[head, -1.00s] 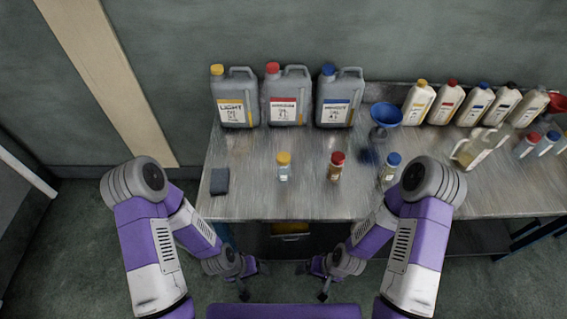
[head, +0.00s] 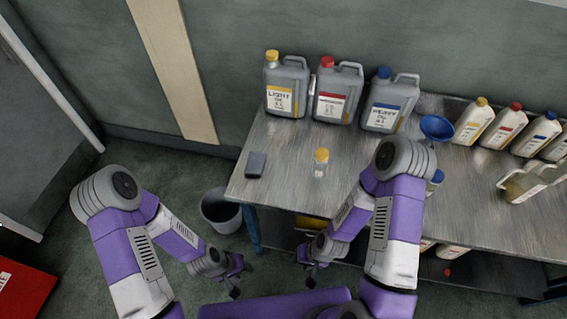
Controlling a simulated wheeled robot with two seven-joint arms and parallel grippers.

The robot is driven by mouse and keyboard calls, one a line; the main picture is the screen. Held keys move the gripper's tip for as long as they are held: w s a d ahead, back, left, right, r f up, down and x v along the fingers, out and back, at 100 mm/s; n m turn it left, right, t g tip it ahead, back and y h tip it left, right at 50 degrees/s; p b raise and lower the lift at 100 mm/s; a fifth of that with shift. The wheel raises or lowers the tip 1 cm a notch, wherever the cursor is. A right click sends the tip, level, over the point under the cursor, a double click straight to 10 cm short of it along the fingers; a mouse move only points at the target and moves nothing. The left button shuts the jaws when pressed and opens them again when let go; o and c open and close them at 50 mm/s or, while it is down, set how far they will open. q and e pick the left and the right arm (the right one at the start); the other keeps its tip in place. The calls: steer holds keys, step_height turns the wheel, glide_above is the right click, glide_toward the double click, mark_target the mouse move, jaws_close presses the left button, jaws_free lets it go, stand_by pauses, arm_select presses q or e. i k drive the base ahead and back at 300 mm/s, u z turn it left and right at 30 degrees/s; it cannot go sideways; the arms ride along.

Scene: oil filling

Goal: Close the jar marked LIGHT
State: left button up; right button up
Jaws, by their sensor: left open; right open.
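A small clear jar (head: 319,171) with a yellow cap (head: 321,155) stands upright on the metal table (head: 270,190) near its front edge. Its label is too small to read; whether the cap is tight cannot be told. A large grey canister (head: 286,88) with a yellow cap and a LIGHT label stands behind it. My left gripper (head: 238,286) is open and empty, below and in front of the table. My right gripper (head: 308,278) is open and empty, also low in front of the table, apart from the jar.
Red-capped (head: 337,92) and blue-capped (head: 390,103) canisters stand along the back. A blue funnel (head: 436,127) and several white bottles are to the right. A dark block (head: 256,164) lies on the left. A bin (head: 220,210) stands on the floor. My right arm hides part of the table.

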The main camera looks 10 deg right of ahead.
mark_target(319, 169)
steer(key=u, duration=1.5)
steer(key=k, duration=0.9)
steer(key=z, duration=1.55)
steer(key=i, duration=0.5)
steer(key=z, duration=0.05)
